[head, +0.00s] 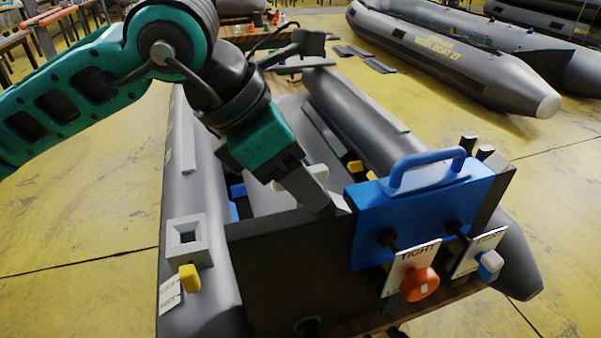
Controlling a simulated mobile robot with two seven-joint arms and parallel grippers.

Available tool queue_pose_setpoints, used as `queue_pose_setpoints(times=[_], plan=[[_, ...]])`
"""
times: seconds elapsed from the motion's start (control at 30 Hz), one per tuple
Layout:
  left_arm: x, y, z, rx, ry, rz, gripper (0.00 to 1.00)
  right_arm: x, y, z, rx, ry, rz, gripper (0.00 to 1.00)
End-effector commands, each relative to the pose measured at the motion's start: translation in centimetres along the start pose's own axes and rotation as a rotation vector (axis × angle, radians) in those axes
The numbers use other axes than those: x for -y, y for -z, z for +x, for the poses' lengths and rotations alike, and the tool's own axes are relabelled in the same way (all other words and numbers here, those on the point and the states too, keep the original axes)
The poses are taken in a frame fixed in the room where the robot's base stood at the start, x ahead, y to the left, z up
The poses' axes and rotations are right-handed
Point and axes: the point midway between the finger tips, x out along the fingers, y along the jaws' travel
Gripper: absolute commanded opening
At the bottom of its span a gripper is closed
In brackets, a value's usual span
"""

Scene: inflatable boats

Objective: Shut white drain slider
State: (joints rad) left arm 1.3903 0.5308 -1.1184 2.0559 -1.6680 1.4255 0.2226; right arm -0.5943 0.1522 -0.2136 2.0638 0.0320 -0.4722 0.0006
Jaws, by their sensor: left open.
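My left gripper (318,197) reaches down from the upper left to the top edge of the boat's dark transom board (290,262). Its grey fingers are seen edge-on, close to the left end of a blue box, and hold nothing that I can see. A dark round fitting (308,326) sits low on the transom. My right gripper is not in view.
The blue box (425,210) with a raised handle sits on the transom. A red-orange knob (419,284) and a white-blue knob (490,263) stick out below it, beside labels. A yellow tab (189,277) is on the left tube. Another grey boat (450,55) lies behind.

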Motion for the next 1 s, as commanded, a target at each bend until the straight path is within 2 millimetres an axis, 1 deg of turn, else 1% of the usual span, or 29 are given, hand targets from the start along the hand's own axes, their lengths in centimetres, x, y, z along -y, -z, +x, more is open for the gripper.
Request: queue_pose_setpoints(times=[0.03,0.2,0.6,0.7,1.0], plan=[[0.0,-0.4,-0.5,0.001,-0.001,0.0,0.51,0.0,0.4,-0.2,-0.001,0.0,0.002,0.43],[0.0,-1.3,-2.0,0.002,0.0,0.0,0.51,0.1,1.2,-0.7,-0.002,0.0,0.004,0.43],[0.0,-3.3,-5.4,0.002,0.0,0.0,0.51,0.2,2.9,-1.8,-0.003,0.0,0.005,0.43],[0.0,-3.5,-5.7,0.001,-0.001,0.0,0.51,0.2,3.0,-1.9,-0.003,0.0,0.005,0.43],[0.0,-3.5,-5.6,0.001,0.0,0.0,0.51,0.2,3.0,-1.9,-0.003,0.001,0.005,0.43]])
